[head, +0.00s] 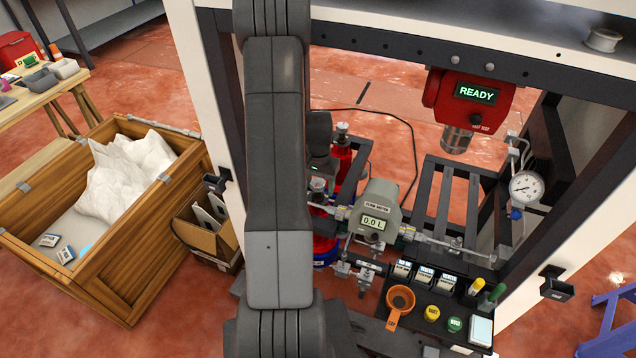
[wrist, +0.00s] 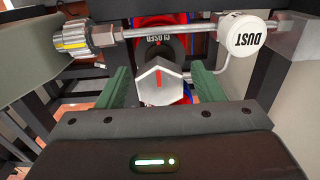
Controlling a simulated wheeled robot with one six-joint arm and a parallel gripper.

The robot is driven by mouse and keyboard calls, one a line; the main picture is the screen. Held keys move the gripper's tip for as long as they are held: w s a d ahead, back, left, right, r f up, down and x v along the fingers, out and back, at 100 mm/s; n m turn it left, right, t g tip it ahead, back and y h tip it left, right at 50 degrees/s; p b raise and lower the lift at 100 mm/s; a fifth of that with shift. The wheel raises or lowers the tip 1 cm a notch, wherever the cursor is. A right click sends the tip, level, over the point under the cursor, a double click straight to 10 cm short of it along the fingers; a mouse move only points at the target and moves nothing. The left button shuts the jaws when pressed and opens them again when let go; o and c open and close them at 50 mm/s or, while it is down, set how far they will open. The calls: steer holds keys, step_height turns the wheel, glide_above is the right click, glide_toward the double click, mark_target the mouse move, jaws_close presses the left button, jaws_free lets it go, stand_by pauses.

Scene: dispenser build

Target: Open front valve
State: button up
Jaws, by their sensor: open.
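In the wrist view, a silver six-sided knob (wrist: 165,90) with a red pointer line sits in front of a dark round dial (wrist: 153,50) marked "CLOSED". The red line points roughly up toward that word. My gripper (wrist: 161,82) is open, with one green finger left of the knob and one right of it. Gaps show between the fingers and the knob; I cannot tell how deep the knob lies between them. In the head view, my arm and the flow meter (head: 378,208) stand around this spot, and I cannot make out the knob.
The flow meter reads 0.0 L. A red "READY" unit (head: 476,95) and a gauge (head: 525,187) are at right. A wooden crate (head: 120,285) stands left.

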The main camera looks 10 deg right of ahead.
steer(key=c, duration=1)
steer(key=shift+o, duration=0.2)
steer(key=shift+n+b, duration=0.35)
steer(key=shift+n, duration=1.35)
steer(key=shift+n, duration=0.7)
steer(key=shift+n+b, duration=0.3)
steer(key=shift+n, duration=0.8)
steer(key=n, duration=0.2)
steer(key=shift+n+b, duration=0.3)
steer(key=shift+n, duration=0.4)
